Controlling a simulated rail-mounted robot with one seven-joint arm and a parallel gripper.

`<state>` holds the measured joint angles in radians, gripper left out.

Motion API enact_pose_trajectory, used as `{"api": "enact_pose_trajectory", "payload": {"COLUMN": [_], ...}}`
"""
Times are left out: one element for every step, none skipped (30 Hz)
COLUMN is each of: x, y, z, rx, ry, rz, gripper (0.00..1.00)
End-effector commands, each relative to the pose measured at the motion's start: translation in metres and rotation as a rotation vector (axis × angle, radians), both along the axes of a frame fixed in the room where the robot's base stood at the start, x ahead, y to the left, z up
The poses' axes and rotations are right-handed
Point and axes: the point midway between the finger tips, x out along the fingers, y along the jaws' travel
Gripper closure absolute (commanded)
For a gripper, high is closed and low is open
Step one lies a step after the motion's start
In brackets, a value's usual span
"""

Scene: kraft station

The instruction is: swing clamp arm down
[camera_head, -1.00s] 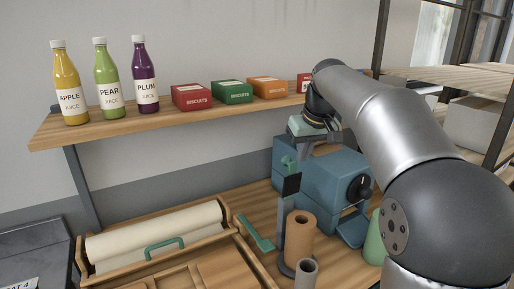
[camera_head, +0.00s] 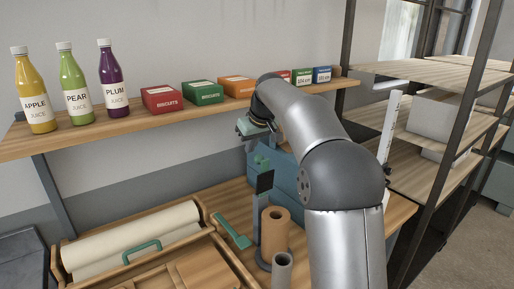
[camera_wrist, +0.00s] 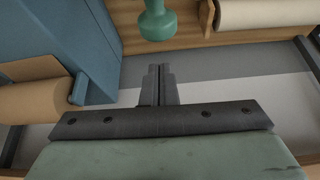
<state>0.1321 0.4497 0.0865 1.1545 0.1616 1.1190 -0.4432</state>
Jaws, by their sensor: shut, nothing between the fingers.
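A slim upright post (camera_head: 266,212) stands on the bench with a black block and a green knob (camera_head: 262,162) near its top; I take it to be the clamp arm, raised. My gripper (camera_head: 260,141) is just above the knob, its fingers partly hidden in the head view. In the wrist view my fingers (camera_wrist: 158,86) are together and empty. A green knob (camera_wrist: 155,21) shows ahead of the fingertips, apart from them in the picture; I cannot tell the depth gap. A brown roll (camera_head: 275,229) stands beside the post.
A blue machine (camera_head: 288,176) stands behind the post, largely hidden by my arm. A green lever (camera_head: 233,231) lies left of the post beside a tray with a cream roll (camera_head: 135,240). A wall shelf (camera_head: 160,127) with bottles and boxes is above. A grey tube (camera_head: 282,268) stands in front.

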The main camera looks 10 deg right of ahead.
Motion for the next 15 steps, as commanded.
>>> {"api": "enact_pose_trajectory", "payload": {"x": [-0.009, -0.013, -0.017, -0.02, -0.023, -0.025, -0.027, -0.028, -0.029, -0.03, -0.031, -0.031, -0.031, -0.031, -0.031], "y": [-0.004, -0.005, -0.007, -0.008, -0.009, -0.01, -0.011, -0.011, -0.011, -0.012, -0.012, -0.012, -0.012, -0.012, -0.012], "z": [0.004, 0.004, 0.003, 0.003, 0.002, 0.001, 0.001, 0.001, 0.001, 0.0, 0.0, 0.0, 0.0, 0.0, 0.0], "rx": [-0.001, -0.001, -0.001, -0.001, 0.0, 0.0, -0.001, -0.001, -0.001, -0.001, -0.001, -0.001, -0.001, -0.001, 0.0], "ry": [-0.005, -0.006, -0.006, -0.006, -0.004, -0.004, -0.005, -0.006, -0.006, -0.006, -0.006, -0.006, -0.006, -0.006, -0.005], "rz": [-0.004, -0.004, -0.004, -0.004, -0.003, -0.003, -0.002, -0.003, -0.003, -0.003, -0.003, -0.003, -0.003, -0.003, -0.002], "gripper": [1.0, 1.0, 1.0, 1.0, 1.0, 1.0, 1.0, 1.0, 1.0, 1.0, 1.0, 1.0, 1.0, 1.0, 1.0]}}
